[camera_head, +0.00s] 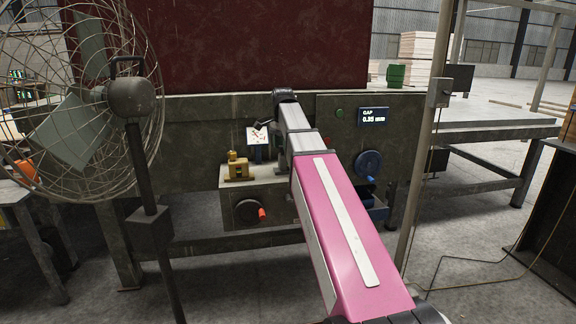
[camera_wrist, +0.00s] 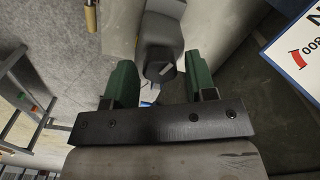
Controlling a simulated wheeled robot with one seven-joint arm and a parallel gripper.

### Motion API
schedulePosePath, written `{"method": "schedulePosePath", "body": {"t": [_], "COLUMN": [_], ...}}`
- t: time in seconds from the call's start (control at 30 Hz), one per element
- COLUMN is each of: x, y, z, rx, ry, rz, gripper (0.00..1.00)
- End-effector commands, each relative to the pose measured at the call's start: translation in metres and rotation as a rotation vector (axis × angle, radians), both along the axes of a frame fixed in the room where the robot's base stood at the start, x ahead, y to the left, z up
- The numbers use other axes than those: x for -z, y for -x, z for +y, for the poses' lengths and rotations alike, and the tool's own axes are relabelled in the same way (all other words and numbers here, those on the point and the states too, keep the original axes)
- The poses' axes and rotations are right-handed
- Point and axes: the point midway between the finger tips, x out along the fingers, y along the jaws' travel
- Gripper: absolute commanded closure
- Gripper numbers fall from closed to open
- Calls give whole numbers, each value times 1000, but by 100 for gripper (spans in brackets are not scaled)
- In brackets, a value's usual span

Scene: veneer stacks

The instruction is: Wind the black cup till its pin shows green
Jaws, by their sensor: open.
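In the wrist view, a dark grey, cup-like body (camera_wrist: 160,38) with a narrower lower end lies between and beyond my fingertips. It looks like the black cup, but I cannot be sure. A small pale sliver shows at its lower end; no green pin can be made out. My gripper (camera_wrist: 160,82) has two green fingers spread apart, one on each side of that narrow end. I cannot tell whether they touch it. In the head view, my pink arm reaches to the machine front and hides the gripper and the cup.
A white dial card (camera_head: 257,135) stands close beside the arm's end; it also shows in the wrist view (camera_wrist: 298,50). A caged fan (camera_head: 130,98) stands left, a post (camera_head: 425,150) right.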

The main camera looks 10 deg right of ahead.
Motion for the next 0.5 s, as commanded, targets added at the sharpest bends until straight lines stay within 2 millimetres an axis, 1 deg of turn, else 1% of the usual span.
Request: {"method": "schedulePosePath", "body": {"t": [0.03,0.07,0.1,0.13,0.3,0.5], "x": [0,0,0,0,0,0], "y": [0,0,0,0,0,0], "z": [0,0,0,0,0,0], "rx": [0,0,0,0,8,137], "ry": [0,0,0,0,0,0], "rz": [0,0,0,0,0,0], "gripper": [49,59,72,82,81,81]}}
